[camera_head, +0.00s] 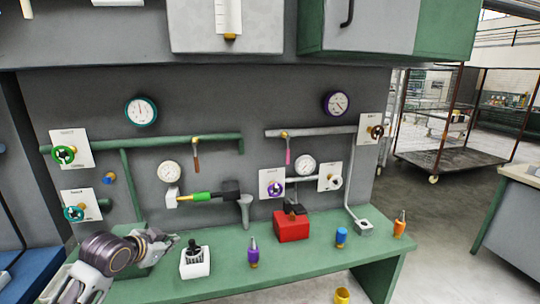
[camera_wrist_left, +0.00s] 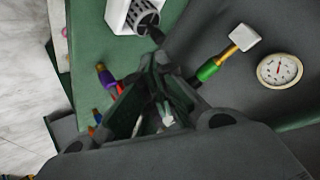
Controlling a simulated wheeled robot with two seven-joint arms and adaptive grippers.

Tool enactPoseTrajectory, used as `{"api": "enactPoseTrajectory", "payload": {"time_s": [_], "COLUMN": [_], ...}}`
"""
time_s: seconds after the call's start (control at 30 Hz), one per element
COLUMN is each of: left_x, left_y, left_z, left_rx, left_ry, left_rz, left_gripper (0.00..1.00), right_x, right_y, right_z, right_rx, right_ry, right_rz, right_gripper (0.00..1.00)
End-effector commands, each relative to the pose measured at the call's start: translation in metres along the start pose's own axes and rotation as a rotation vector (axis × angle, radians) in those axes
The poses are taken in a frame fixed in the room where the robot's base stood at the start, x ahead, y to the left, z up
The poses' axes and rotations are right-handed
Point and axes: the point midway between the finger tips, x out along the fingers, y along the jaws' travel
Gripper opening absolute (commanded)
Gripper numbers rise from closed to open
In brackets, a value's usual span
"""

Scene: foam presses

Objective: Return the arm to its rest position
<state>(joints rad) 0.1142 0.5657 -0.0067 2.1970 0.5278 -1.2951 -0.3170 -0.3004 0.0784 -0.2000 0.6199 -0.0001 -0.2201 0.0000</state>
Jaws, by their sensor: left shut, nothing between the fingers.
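My left arm comes in from the left over the near left part of the green bench (camera_head: 285,262). My left gripper (camera_head: 172,240) is shut and empty, its fingertips pointing right. It is near the white box with a black top (camera_head: 195,264), just left of it in the head view. In the left wrist view my left gripper (camera_wrist_left: 158,62) shows with its fingers together, and the white box (camera_wrist_left: 128,15) is beyond the tips. I cannot tell whether they touch. My right gripper is out of view.
A red box (camera_head: 291,228), a purple bottle (camera_head: 253,254), a blue one (camera_head: 341,237) and an orange one (camera_head: 399,224) stand on the bench. Pipes, gauges (camera_head: 141,111) and valve wheels (camera_head: 64,155) line the grey wall behind. A yellow cup (camera_head: 342,296) is low at the front.

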Motion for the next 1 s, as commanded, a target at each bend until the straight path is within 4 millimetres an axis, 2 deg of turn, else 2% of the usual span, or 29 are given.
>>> {"api": "enactPoseTrajectory", "payload": {"time_s": [0.1, 0.47, 0.77, 1.0], "left_x": [0.006, 0.006, -0.011, -0.033], "left_y": [0.032, 0.115, 0.176, 0.219], "left_z": [0.025, 0.092, 0.143, 0.179], "left_rx": [-0.037, -0.155, -0.263, -0.355], "left_ry": [-0.05, -0.202, -0.334, -0.445], "left_rz": [0.03, 0.089, 0.119, 0.129], "left_gripper": [0.0, 0.0, 0.0, 0.0], "right_x": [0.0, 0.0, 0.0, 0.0], "right_y": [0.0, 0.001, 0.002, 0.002], "right_z": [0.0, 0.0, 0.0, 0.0], "right_rx": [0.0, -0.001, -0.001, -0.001], "right_ry": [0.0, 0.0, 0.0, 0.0], "right_rz": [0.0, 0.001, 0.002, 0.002], "right_gripper": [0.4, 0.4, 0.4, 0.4]}}
